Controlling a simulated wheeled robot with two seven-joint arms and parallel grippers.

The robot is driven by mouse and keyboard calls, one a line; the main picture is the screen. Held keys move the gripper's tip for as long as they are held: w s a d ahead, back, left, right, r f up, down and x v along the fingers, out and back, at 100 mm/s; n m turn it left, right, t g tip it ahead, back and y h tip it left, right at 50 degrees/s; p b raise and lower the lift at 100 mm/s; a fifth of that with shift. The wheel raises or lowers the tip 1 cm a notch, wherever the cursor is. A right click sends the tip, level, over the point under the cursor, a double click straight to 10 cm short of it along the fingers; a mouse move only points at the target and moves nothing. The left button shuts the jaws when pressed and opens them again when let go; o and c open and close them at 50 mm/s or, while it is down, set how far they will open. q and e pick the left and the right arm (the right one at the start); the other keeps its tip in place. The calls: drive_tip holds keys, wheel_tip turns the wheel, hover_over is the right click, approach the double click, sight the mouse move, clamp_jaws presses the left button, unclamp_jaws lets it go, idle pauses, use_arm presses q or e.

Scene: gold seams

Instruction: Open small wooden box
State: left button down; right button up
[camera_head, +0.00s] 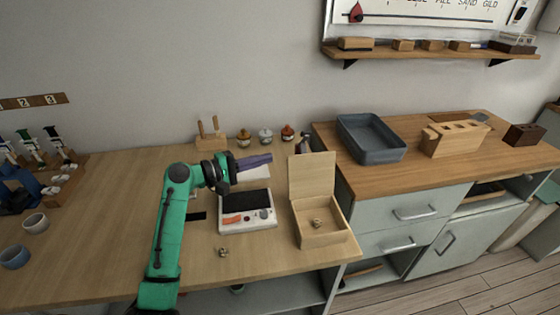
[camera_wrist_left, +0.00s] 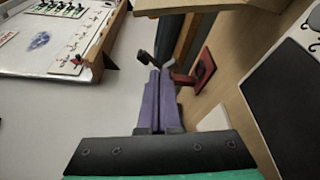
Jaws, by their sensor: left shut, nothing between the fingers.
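The small wooden box (camera_head: 322,236) stands on the right end of the light wooden table. Its lid (camera_head: 311,174) is raised and stands upright at the back. A small object (camera_head: 317,223) lies inside the box. My left gripper (camera_head: 268,158) has purple fingers and is to the left of the raised lid, apart from it. The fingers are shut together with nothing between them, and the left wrist view shows them (camera_wrist_left: 159,78) pressed side by side. My right gripper does not show in either view.
A white scale-like device (camera_head: 247,220) sits left of the box. A small metallic piece (camera_head: 223,252) lies near the table's front. Several small jars (camera_head: 265,136) stand at the back. A grey tray (camera_head: 372,140) and a slotted wooden block (camera_head: 454,139) stand on the counter at right.

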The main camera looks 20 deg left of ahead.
sight(292, 161)
use_arm(q)
drive_tip(key=w+d+p, duration=0.1)
drive_tip(key=d, duration=0.1)
drive_tip(key=w+d+p, duration=0.1)
drive_tip(key=d, duration=0.2)
drive_tip(key=w+d+p, duration=0.1)
drive_tip(key=w+d, duration=0.1)
drive_tip(key=d, duration=0.1)
drive_tip(key=shift+d+r, duration=0.2)
drive_tip(key=shift+r, duration=0.2)
drive_tip(key=shift+s+d+r, duration=0.1)
drive_tip(key=shift+s+d, duration=0.05)
drive_tip(key=shift+s, duration=0.2)
drive_tip(key=shift+w+f, duration=0.1)
drive_tip(key=shift+f, duration=0.1)
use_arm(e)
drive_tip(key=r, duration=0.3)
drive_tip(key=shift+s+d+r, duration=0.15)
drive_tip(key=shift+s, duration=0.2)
use_arm(q)
drive_tip(key=shift+s+d+r+m+b, duration=0.3)
drive_tip(key=shift+s+d+m+b, duration=0.15)
drive_tip(key=shift+s+m+b, duration=0.4)
drive_tip(key=shift+s+d+r+m+t, duration=0.15)
drive_tip(key=shift+r+m+t, duration=0.1)
drive_tip(key=shift+m+t, duration=0.2)
drive_tip(key=shift+r, duration=0.2)
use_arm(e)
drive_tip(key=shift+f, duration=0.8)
